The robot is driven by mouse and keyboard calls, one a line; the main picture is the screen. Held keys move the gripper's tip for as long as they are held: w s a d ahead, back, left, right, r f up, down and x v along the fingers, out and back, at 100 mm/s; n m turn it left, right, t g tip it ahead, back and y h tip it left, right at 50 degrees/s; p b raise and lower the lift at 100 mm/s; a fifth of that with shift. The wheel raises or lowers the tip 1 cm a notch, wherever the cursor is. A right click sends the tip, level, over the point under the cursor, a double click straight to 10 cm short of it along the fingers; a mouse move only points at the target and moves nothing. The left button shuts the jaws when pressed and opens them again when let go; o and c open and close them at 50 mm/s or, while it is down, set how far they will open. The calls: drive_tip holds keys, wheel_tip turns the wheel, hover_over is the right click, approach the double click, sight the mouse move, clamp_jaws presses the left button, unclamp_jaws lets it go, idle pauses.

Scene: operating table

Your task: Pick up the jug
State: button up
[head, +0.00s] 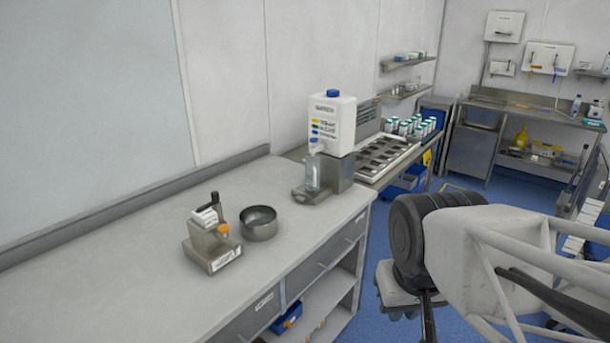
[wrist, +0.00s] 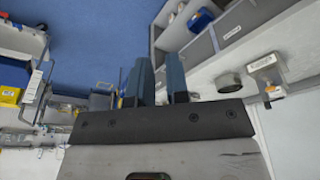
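The jug appears to be the clear, pale vessel (head: 313,172) standing on the small metal base of a white dispenser with a blue cap (head: 333,115), under its spout. It stands upright near the far right end of the counter. I cannot make it out in the wrist view. My gripper (wrist: 159,78) shows two blue-grey fingers apart with nothing between them. My arm is at the right of the head view, off the counter's front edge and well apart from the jug.
A metal bowl (head: 259,222) and a small metal device with a dark handle (head: 212,240) stand on the counter (head: 110,270). A tray with dark slots (head: 382,155) and several white bottles lie beyond the dispenser. Blue floor is clear beside the counter's drawers.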

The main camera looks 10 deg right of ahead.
drive_tip(key=shift+o, duration=1.4)
drive_tip(key=w+r+m, duration=0.3)
drive_tip(key=w+m, duration=0.2)
drive_tip(key=w, duration=0.6)
drive_tip(key=w+a+r+m+g, duration=0.15)
drive_tip(key=w+m, duration=0.25)
drive_tip(key=w, duration=0.7)
drive_tip(key=w+r+m, duration=0.4)
drive_tip(key=w+m, duration=0.1)
drive_tip(key=w, duration=0.6)
drive_tip(key=w+a+f+m, duration=0.1)
drive_tip(key=w+f+m, duration=0.3)
drive_tip(key=w, duration=0.7)
drive_tip(key=w+f+m, duration=0.4)
drive_tip(key=w+m, duration=0.2)
drive_tip(key=w, duration=0.5)
drive_tip(key=w+a+f+m+g, duration=0.1)
drive_tip(key=w+f+m, duration=0.3)
drive_tip(key=w, duration=0.8)
drive_tip(key=shift+a+f+m, duration=0.35)
drive_tip(key=shift+f+m, duration=0.05)
drive_tip(key=shift+m, duration=0.1)
